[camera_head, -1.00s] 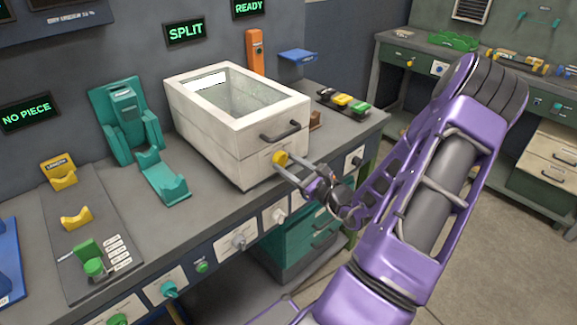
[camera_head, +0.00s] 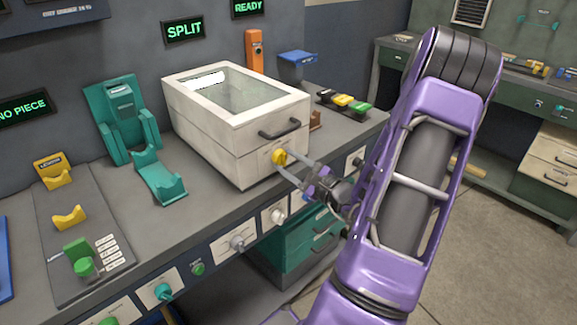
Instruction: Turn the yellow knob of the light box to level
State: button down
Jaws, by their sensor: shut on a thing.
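The light box (camera_head: 208,142) is a white box with a glass top and a dark handle, standing on the grey bench. Its yellow knob (camera_head: 279,157) sits on the front face, low and under the handle. My gripper (camera_head: 284,165) reaches in from the right with its two fingers at the knob, one on each side, shut on it. The fingers partly cover the knob, and its exact turn angle is too small to read.
A teal stand (camera_head: 124,115) and a teal cradle (camera_head: 160,177) are left of the box. Yellow holders (camera_head: 69,217) and a green clamp (camera_head: 80,255) sit on a plate at far left. Other knobs (camera_head: 237,243) line the bench front.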

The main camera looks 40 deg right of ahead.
jog(key=shift+n, duration=0.3)
dwell(0.4)
jog(key=shift+c, duration=1.5)
grip_release()
jog(key=shift+s, duration=0.1)
jog(key=s+d, duration=0.1)
jog(key=s, duration=1.6)
jog(key=shift+d, duration=0.15)
